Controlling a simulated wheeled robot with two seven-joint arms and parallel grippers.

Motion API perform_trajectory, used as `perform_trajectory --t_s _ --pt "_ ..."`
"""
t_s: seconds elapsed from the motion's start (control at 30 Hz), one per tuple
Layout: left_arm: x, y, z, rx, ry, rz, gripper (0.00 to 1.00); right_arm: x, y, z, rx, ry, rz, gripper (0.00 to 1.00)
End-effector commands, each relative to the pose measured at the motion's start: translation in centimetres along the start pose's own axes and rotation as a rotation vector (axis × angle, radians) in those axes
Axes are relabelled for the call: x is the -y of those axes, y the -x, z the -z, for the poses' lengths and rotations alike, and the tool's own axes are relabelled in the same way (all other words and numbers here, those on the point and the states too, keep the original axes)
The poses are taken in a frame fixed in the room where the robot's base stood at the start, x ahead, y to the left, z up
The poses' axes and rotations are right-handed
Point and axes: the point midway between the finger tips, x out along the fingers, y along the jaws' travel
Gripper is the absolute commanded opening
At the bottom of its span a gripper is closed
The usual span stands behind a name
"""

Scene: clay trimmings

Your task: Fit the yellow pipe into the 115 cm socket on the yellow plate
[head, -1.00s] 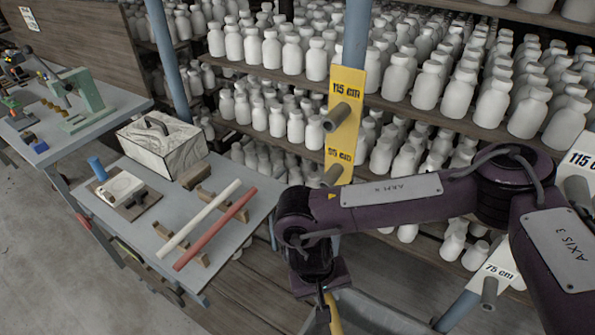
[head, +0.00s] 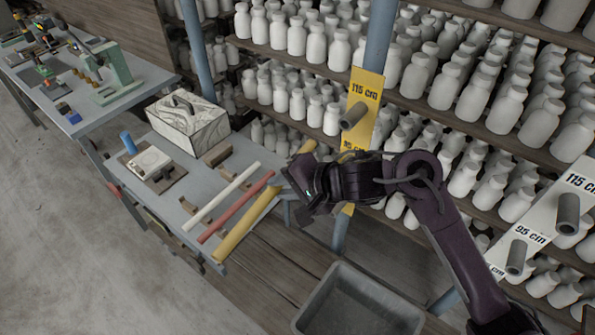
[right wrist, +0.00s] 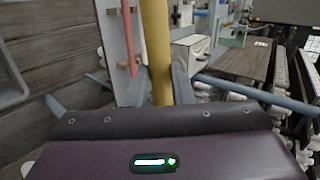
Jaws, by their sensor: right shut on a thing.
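The yellow pipe (head: 243,232) is held in my right gripper (head: 285,186), with its upper end showing past the gripper. It slants up to the right, in front of the bench edge in the head view. In the right wrist view the yellow pipe (right wrist: 156,45) stands between the two fingers of the gripper (right wrist: 164,88). The yellow plate (head: 367,82) is fixed on a blue post, with the grey 115 cm socket (head: 353,116) jutting from it. The pipe is apart from this socket. The plate's lower part and 95 cm socket are mostly hidden by my right arm. My left gripper is out of view.
A white pipe (head: 222,197) and a red pipe (head: 236,208) lie on the grey bench beside a marbled box (head: 188,123). A grey bin (head: 318,314) stands below. A white plate (head: 545,212) with sockets is at right. Bottle shelves fill the back.

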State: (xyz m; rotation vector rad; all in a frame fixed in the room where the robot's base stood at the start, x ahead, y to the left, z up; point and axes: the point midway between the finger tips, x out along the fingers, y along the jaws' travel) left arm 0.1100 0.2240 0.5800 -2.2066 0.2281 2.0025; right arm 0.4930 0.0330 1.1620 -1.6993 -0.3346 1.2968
Motion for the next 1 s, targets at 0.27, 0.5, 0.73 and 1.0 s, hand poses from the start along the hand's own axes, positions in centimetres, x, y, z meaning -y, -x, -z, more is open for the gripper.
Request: perform_trajectory --t_s 0.27,0.5,0.73,1.0 --pt "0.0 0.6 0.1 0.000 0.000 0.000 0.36 -0.9 1.6 2.7 -0.081 -0.058 0.060 0.00" --pt "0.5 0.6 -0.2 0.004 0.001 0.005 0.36 -0.9 1.5 2.7 -0.081 -0.058 0.061 0.00" --pt "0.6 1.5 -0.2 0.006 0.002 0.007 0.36 -0.7 1.7 2.6 -0.080 -0.058 0.059 0.00" --pt "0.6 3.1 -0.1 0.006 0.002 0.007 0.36 -0.8 1.9 4.5 -0.081 -0.058 0.056 0.00"
